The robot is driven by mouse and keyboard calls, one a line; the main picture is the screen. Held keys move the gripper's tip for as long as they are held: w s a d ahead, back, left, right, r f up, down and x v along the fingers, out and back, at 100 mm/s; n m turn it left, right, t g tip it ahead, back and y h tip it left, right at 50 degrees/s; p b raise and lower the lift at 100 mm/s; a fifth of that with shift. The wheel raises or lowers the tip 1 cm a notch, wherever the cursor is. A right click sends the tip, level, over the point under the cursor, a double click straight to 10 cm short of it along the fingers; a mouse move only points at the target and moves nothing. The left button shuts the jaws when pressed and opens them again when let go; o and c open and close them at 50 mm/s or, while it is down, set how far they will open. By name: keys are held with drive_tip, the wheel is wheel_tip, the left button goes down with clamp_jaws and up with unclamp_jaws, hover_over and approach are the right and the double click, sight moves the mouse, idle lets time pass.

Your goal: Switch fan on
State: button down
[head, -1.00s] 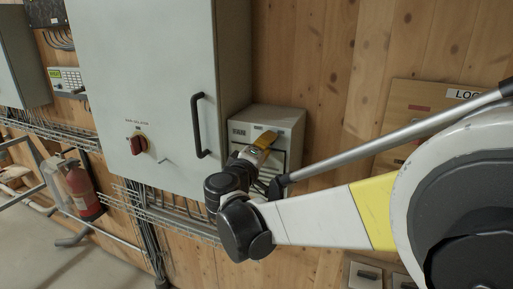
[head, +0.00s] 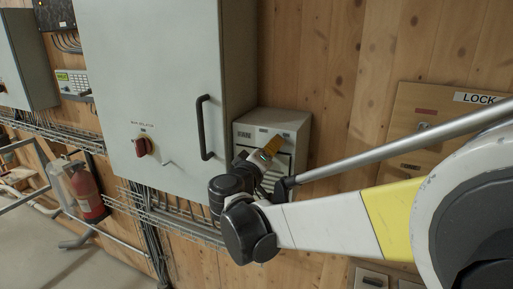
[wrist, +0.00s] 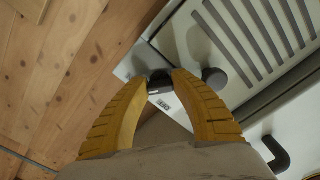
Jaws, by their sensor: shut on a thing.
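The fan unit is a small light-grey box (head: 272,119) with "FAN" lettering, mounted on the wooden wall beside the large cabinet. In the wrist view its pale front (wrist: 225,30) shows dark slots, tilted in the picture. A small dark knob (wrist: 160,79) sits between the tips of my gripper's yellow fingers (wrist: 159,84), and they are closed on it. A small label is just below the knob. A second dark round knob (wrist: 215,77) is to the right, clear of the fingers.
A large grey cabinet (head: 155,80) with a black handle (head: 204,128) and red isolator switch (head: 142,147) stands left of the box. A "LOCK" board (head: 440,115) is on the wall at right. A dark handle (wrist: 276,154) sticks out near my right finger.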

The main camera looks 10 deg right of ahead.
drive_tip(key=c, duration=1.1)
unclamp_jaws()
drive_tip(key=shift+o, duration=0.2)
drive_tip(key=v, duration=1.2)
drive_tip(key=shift+d, duration=0.1)
